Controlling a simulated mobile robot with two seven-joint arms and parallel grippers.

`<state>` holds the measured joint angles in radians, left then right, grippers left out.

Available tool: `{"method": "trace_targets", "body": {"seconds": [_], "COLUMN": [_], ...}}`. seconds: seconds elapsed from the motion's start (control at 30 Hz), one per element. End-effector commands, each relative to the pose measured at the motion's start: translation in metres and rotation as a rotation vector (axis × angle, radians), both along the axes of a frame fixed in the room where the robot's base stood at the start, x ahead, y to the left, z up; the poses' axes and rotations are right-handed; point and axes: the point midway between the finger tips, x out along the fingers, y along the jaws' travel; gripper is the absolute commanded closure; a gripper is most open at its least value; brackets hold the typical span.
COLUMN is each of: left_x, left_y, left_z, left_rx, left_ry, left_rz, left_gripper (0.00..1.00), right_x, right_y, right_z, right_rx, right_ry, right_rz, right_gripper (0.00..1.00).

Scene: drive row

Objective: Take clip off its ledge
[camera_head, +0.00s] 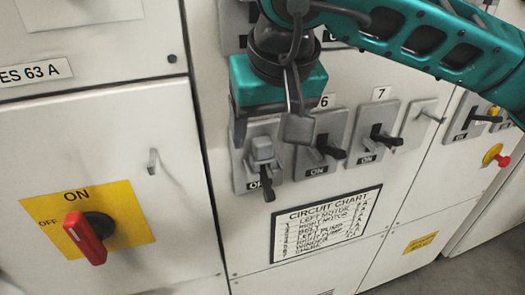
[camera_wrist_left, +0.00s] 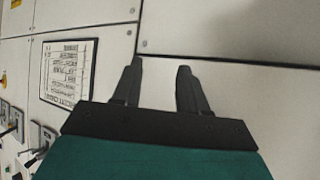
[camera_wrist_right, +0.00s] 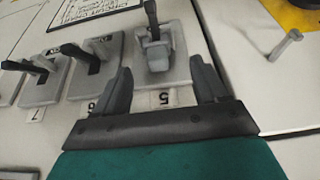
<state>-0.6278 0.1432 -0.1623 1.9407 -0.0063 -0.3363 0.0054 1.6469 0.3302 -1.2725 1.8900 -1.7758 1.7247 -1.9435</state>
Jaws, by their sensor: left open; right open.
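The clip appears to be a small light-grey block (camera_head: 262,149) on the switch plate marked 5, just above that switch's black lever. In the right wrist view the grey block (camera_wrist_right: 157,56) lies ahead, between the lines of the fingers. My right gripper (camera_head: 268,128) is open in front of the plate, fingers pointing at it; I cannot tell whether either finger touches the block. The fingers also show apart in the right wrist view (camera_wrist_right: 160,70). My left gripper (camera_wrist_left: 160,67) is open and empty, facing bare cabinet panel. I cannot make out a separate ledge.
Switches 6 (camera_head: 321,145) and 7 (camera_head: 376,132) stick out to the right. A circuit chart (camera_head: 322,222) is below. A red rotary handle (camera_head: 86,238) on a yellow plate and a small peg (camera_head: 153,161) are on the left door.

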Motion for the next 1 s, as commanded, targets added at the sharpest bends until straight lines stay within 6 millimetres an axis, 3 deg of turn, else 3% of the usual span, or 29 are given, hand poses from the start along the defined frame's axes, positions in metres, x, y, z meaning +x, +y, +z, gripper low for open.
{"method": "trace_targets", "body": {"seconds": [0.17,0.5,0.77,1.0], "left_x": [0.0,0.0,0.0,0.001], "left_y": [0.0,0.0,-0.001,-0.001], "left_z": [0.001,0.007,0.007,0.007], "left_rx": [0.0,0.0,-0.001,-0.001], "left_ry": [0.001,0.001,0.0,-0.002], "left_rz": [-0.001,-0.001,-0.001,-0.001], "left_gripper": [0.57,0.57,0.57,0.57], "right_x": [0.004,0.018,0.019,0.019], "right_y": [0.0,0.001,0.001,0.001], "right_z": [-0.012,-0.054,-0.056,-0.056], "right_rx": [-0.001,0.001,0.002,0.002], "right_ry": [0.002,0.002,0.001,0.001], "right_rz": [0.0,-0.001,0.001,0.001], "right_gripper": [0.28,0.28,0.28,0.5]}}
